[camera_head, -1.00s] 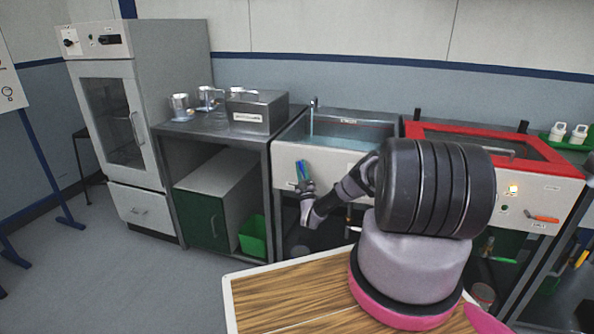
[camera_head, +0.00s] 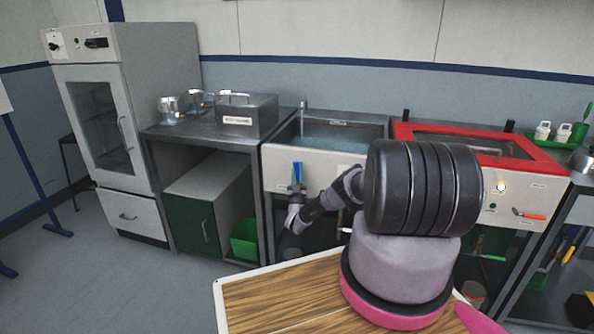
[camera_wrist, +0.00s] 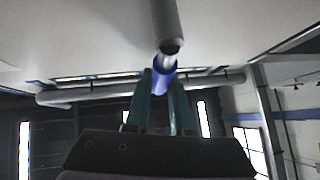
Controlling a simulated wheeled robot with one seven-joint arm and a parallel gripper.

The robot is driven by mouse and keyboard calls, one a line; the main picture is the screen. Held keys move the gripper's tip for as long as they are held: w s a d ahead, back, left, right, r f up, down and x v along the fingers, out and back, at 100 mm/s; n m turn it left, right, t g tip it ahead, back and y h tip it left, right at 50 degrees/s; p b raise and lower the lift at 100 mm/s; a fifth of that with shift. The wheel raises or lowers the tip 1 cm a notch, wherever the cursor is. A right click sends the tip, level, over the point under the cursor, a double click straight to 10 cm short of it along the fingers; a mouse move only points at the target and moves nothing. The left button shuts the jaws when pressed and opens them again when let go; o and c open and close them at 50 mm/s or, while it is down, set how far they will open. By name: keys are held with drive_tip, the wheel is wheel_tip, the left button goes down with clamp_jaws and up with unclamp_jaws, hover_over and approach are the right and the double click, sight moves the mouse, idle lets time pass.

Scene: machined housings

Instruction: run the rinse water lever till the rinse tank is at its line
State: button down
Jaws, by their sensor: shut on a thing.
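The rinse tank (camera_head: 376,157) is a grey sink set in the bench, with pale blue water in it. A tap (camera_head: 303,106) stands at its back left; a thin stream seems to fall from it. I cannot read the fill line or the exact level. The blue lever (camera_head: 299,168) is on the tank's front panel, near its left end. My gripper (camera_head: 296,187) reaches it from below, green fingers closed around it. In the wrist view the blue lever end (camera_wrist: 162,80) sits between the two green fingertips (camera_wrist: 160,88), below a grey pipe-like part.
A metal box (camera_head: 247,115) and metal jugs (camera_head: 170,108) stand on the left bench. A wood-topped surface (camera_head: 270,300) is in front.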

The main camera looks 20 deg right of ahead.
drive_tip(key=c, duration=0.8)
unclamp_jaws()
drive_tip(key=shift+o, duration=0.2)
drive_tip(key=v, duration=1)
drive_tip(key=shift+s+f, duration=0.2)
